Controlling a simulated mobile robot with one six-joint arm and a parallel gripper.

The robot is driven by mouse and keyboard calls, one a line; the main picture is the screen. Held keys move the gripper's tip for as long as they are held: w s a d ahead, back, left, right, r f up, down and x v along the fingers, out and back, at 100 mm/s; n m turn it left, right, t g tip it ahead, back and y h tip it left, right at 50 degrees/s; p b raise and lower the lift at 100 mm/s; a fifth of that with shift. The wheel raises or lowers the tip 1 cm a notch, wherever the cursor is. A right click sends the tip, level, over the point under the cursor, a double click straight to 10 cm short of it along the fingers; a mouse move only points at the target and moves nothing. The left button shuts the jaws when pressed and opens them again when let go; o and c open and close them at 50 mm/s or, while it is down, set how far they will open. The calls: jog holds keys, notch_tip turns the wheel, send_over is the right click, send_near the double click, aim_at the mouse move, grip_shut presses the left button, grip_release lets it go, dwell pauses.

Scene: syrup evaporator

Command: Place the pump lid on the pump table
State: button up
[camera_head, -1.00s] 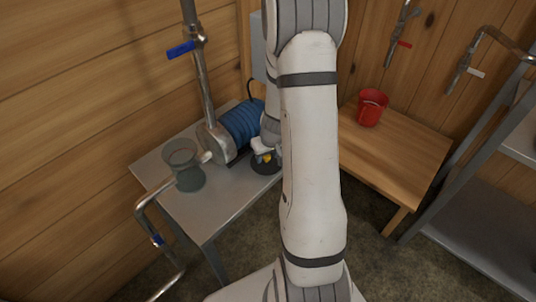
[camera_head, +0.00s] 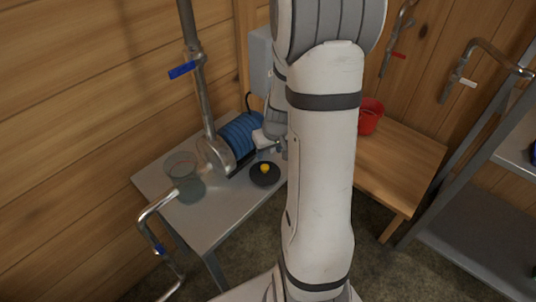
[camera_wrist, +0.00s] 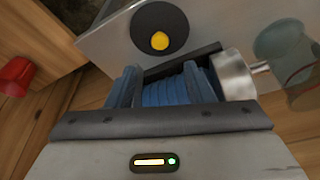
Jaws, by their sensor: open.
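The pump lid is a dark round disc (camera_head: 264,174) with a yellow knob. It lies flat on the grey metal pump table (camera_head: 216,225), near the table's right edge; it also shows in the wrist view (camera_wrist: 160,29). My gripper (camera_head: 270,143) is just behind the lid and apart from it, partly hidden by my arm. In the wrist view my gripper (camera_wrist: 163,85) has its fingers spread with nothing held between them. The blue pump motor (camera_head: 241,133) with its metal pump head (camera_head: 216,155) stands on the same table.
A clear glass container (camera_head: 184,177) stands at the table's left, by a bent pipe (camera_head: 152,215). A vertical pipe with a blue valve handle (camera_head: 182,70) rises from the pump. A red bucket (camera_head: 370,117) sits on a wooden table (camera_head: 400,165) at right, beside metal shelving.

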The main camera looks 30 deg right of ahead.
jog(key=s+a+r, duration=1.4)
jog(key=s+r, duration=0.2)
jog(key=r, duration=0.1)
jog(key=shift+r+n, duration=0.15)
jog(key=shift+n, duration=0.15)
